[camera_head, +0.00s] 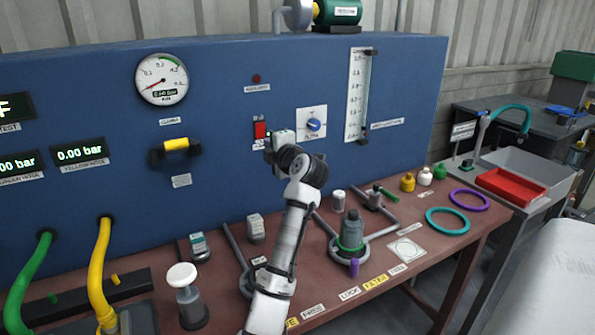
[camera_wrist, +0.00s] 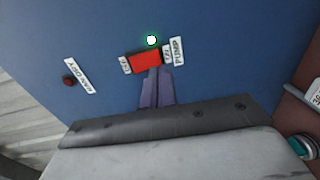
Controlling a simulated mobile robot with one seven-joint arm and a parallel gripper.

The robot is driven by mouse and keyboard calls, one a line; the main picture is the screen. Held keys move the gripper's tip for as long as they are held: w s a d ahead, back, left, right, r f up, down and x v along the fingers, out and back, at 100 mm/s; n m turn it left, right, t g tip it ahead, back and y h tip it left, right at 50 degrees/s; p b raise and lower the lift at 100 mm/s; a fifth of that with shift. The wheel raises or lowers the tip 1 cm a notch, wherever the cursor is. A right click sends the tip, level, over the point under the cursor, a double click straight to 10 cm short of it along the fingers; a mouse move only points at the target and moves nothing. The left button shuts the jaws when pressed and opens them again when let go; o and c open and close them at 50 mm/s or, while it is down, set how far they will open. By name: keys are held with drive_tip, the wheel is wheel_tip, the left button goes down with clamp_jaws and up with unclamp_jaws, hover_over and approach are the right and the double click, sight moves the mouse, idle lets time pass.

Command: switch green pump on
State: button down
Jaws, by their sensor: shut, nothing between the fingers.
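The red pump switch (camera_head: 260,130) is on the blue panel, left of a blue dial. In the wrist view the red switch (camera_wrist: 146,61) has white labels at both ends, one reading PUMP (camera_wrist: 178,51). A small lamp (camera_wrist: 151,40) beside it glows white with a green rim. My gripper (camera_wrist: 154,72) is shut and empty, its fingertips at the edge of the switch; I cannot tell whether they touch. In the head view my gripper (camera_head: 271,146) is against the panel just below and right of the switch. A green pump motor (camera_head: 338,12) sits on top of the panel.
The blue dial (camera_head: 313,125) and a flow tube (camera_head: 357,95) are right of the switch. A yellow handle (camera_head: 176,145) is to the left. Below, the brown bench (camera_head: 330,285) holds bottles, fittings and rings. A red tray (camera_head: 511,187) stands at right.

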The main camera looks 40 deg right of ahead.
drive_tip(key=f+b+v, duration=0.2)
drive_tip(key=b+v, duration=0.1)
drive_tip(key=v, duration=0.7)
drive_tip(key=shift+s+a, duration=0.1)
drive_tip(key=shift+s, duration=0.1)
drive_tip(key=shift+f, duration=0.1)
